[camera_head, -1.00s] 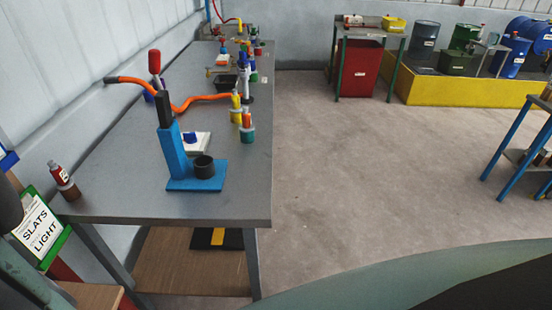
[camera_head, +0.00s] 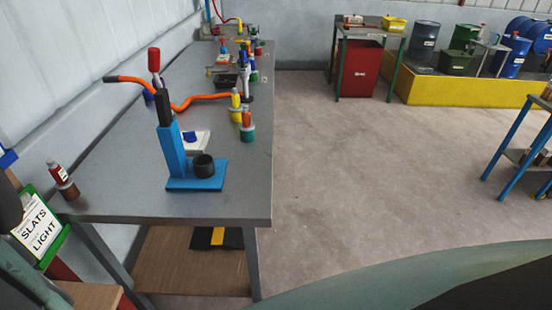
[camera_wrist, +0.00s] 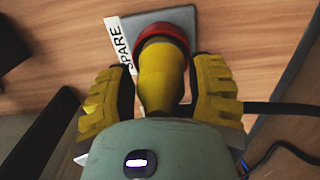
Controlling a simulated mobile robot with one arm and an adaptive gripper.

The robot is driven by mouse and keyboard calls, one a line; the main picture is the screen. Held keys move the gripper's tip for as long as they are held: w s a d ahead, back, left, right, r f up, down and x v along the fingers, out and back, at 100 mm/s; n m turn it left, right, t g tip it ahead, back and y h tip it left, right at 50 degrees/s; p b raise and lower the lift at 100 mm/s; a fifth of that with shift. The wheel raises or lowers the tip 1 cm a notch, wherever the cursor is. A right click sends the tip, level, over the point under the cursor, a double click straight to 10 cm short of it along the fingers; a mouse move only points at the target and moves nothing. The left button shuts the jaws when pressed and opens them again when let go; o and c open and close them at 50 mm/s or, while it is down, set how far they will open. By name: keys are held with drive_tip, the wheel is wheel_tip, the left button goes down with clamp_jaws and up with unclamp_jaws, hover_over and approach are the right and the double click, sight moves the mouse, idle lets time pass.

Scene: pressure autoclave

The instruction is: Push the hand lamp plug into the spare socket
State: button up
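A white label reading "SPARE" (camera_wrist: 121,42) is beside the plate. The socket's opening is hidden behind the collar, so I cannot tell whether the plug is seated. A black cable (camera_wrist: 285,108) runs off to the right. My gripper is not in the head view.
In the head view a grey workbench (camera_head: 120,190) holds a blue stand (camera_head: 172,150), an orange hose (camera_head: 205,97) and several bottles. The floor right of the bench is open.

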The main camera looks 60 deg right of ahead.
drive_tip(key=shift+o, duration=1.1)
drive_tip(key=v, duration=1.2)
